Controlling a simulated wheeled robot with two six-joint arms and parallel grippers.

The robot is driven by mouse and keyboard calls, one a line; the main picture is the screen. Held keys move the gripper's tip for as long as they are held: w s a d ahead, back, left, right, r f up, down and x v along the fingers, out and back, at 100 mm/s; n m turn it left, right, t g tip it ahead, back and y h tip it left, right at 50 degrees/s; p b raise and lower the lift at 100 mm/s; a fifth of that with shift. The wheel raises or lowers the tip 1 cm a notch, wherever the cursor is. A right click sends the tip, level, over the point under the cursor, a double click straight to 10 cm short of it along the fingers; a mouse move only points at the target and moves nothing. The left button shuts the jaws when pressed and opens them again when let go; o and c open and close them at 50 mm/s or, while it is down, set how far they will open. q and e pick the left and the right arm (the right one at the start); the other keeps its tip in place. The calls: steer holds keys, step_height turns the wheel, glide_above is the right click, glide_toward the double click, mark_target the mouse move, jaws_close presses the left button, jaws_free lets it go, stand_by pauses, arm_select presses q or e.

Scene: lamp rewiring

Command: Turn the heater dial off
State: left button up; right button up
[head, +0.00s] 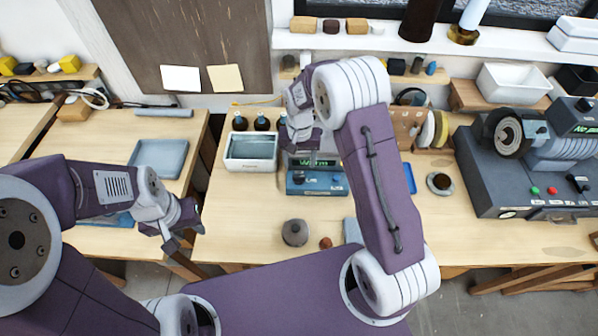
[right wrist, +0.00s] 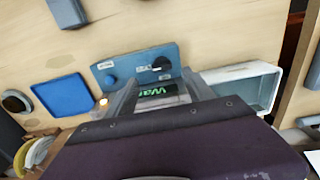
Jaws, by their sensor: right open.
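The heater is a blue box (head: 318,182) with a lit green display, on the middle workbench. The green display (right wrist: 163,92) reads "Wa…", partly cut off. My right gripper (right wrist: 160,80) is open and empty, its fingers reaching over the display toward the panel, with the dial beyond the tips; contact cannot be told. My left gripper (head: 185,238) appears open and empty, low at the left, away from the heater.
A white tray (head: 251,151) stands left of the heater. A blue flat pad (head: 408,178) and a small dark cup (head: 440,182) lie to its right. A large grey machine (head: 520,170) fills the right bench. A round grey pot (head: 294,232) stands near the front edge.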

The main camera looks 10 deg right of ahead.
mark_target(299, 176)
steer(key=f, duration=0.2)
steer(key=w+f+p, duration=0.1)
steer(key=f, duration=0.3)
steer(key=shift+w+p, duration=0.25)
steer(key=shift+p, duration=0.15)
steer(key=shift+s+f+p, duration=0.25)
steer(key=shift+f+p, duration=0.05)
steer(key=shift+f, duration=0.75)
steer(key=shift+s+f, duration=0.2)
steer(key=shift+f, duration=0.1)
steer(key=shift+w+f, duration=0.15)
steer(key=shift+w, duration=0.15)
steer(key=c, duration=0.5)
jaws_close()
arm_select(q)
steer(key=shift+w+r, duration=0.35)
steer(key=shift+r, duration=0.2)
steer(key=shift+w+r, duration=0.35)
steer(key=shift+r, duration=0.2)
